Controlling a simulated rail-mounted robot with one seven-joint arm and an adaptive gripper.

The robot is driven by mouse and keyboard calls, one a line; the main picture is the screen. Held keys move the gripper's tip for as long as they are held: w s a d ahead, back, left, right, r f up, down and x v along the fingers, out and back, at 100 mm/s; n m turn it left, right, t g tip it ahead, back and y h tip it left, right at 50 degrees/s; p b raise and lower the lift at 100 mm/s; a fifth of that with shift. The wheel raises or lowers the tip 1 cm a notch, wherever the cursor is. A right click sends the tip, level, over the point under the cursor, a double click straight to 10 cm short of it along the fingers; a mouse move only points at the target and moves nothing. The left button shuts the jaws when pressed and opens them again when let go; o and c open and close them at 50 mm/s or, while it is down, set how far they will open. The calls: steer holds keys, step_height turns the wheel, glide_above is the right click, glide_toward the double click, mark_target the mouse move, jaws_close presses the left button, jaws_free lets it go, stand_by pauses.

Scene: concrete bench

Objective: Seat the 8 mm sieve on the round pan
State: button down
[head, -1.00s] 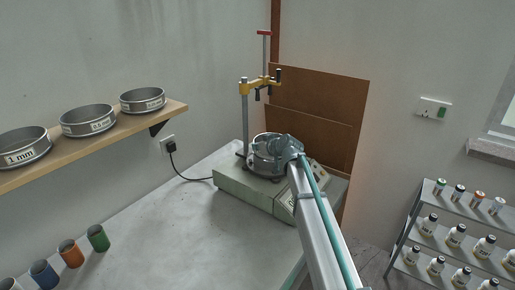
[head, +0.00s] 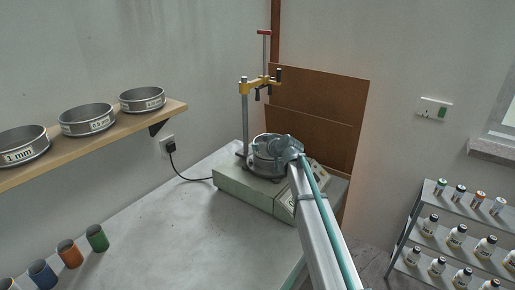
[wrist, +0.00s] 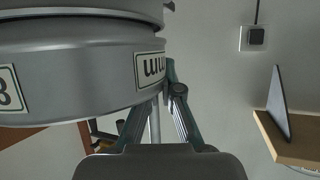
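The 8 mm sieve (wrist: 80,75) is a grey metal ring with white labels, large and close in the upside-down wrist view. In the head view the sieve (head: 264,144) is at the far end of the bench, over the grey-green machine. A second grey round rim, apparently the round pan (wrist: 80,14), lies directly against or very near it in the wrist view; any gap is unclear. My gripper (wrist: 157,85) is at the sieve's side. One finger shows beside its label, while the other is partly hidden behind the sieve, so its grip is unclear.
The machine (head: 240,190) carries a stand with a yellow clamp (head: 260,86) close behind the sieve. Three sieves, including the 1 mm sieve (head: 22,147), stand on the wall shelf (head: 165,112). Coloured cups (head: 70,253) stand at the front left. The bench middle (head: 170,225) is clear.

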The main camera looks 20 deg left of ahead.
steer(key=shift+f+b, duration=0.35)
steer(key=shift+b, duration=0.15)
stand_by(0.5)
steer(key=c, duration=1.2)
jaws_free()
steer(key=shift+c, duration=0.2)
steer(key=v, duration=1.2)
